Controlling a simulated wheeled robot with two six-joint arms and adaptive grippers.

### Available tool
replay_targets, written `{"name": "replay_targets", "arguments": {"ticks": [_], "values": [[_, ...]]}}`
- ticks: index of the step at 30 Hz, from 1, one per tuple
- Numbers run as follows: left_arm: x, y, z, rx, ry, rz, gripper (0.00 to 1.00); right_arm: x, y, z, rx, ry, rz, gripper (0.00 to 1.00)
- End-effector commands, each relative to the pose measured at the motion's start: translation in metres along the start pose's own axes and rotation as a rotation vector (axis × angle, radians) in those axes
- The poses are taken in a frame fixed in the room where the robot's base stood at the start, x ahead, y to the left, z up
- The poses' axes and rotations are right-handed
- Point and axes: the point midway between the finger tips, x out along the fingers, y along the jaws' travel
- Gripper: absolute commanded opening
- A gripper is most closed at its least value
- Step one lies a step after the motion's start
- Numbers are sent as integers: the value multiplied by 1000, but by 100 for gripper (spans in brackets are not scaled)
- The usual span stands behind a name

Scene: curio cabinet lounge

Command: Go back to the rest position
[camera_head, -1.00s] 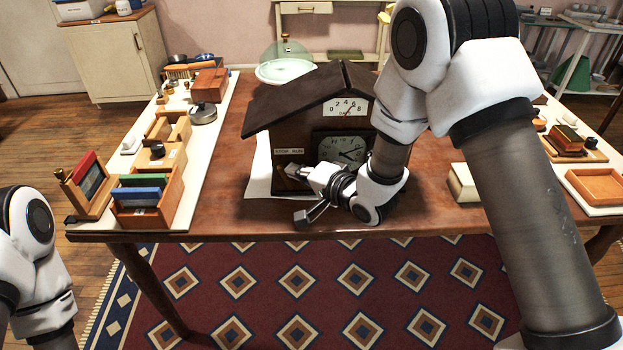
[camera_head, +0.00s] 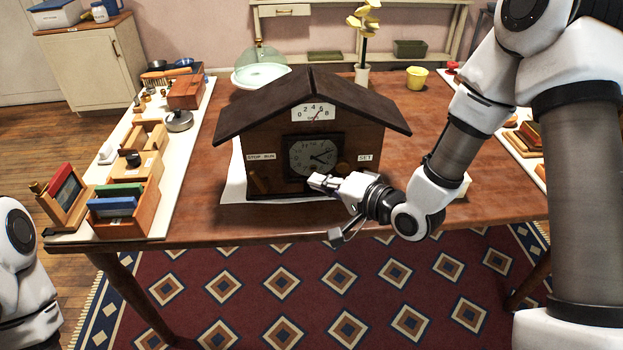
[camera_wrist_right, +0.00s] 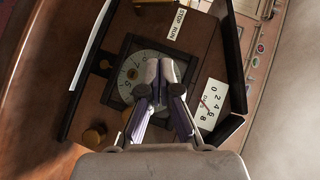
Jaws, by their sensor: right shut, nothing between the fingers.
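My right gripper (camera_head: 318,181) is shut and empty in front of the lower part of a dark wooden house-shaped clock (camera_head: 222,165). In the right wrist view its two fingers (camera_wrist_right: 160,68) lie together across the round clock dial (camera_wrist_right: 135,72), hiding part of it. From this view I cannot tell whether they touch the clock. The clock stands upright on the table, with a white number scale above the dial and labels reading STOP RUN and SET. My left arm shows at the left edge of the head view, but its gripper is out of view.
The brown table (camera_head: 420,120) has a pale strip on the left with wooden boxes and a file box (camera_head: 150,212). A green domed dish (camera_head: 260,75), a yellow plant and a yellow pot (camera_head: 416,78) stand behind. More small wooden items lie at right. Free floor lies in front.

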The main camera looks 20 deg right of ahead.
Motion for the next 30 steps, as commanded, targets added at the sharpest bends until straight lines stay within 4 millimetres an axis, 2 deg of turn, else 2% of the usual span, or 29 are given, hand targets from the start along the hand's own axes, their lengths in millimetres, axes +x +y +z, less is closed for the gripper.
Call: {"name": "replay_targets", "arguments": {"ticks": [11,14,17,20,21,23,25,27,30], "values": [[-1,0,0,0,0,0,0,0,1,1,1,-2,3,0],[-8,0,0,0,0,0,0,0,18,11,16,-27,50,0],[-25,0,0,-1,0,0,0,-5,61,46,42,-102,173,0],[-42,0,0,-1,0,0,0,-29,128,91,54,-176,397,0],[-48,0,0,-1,0,0,0,-44,157,109,19,-213,501,0],[-56,0,0,0,0,0,0,-74,196,134,-64,-288,656,0],[-63,0,0,0,0,0,0,-118,234,160,-193,-407,832,0],[-65,0,0,0,0,0,0,-160,262,176,-360,-562,977,0],[-60,0,0,-1,0,0,0,-184,275,175,-537,-717,1048,0]]}}
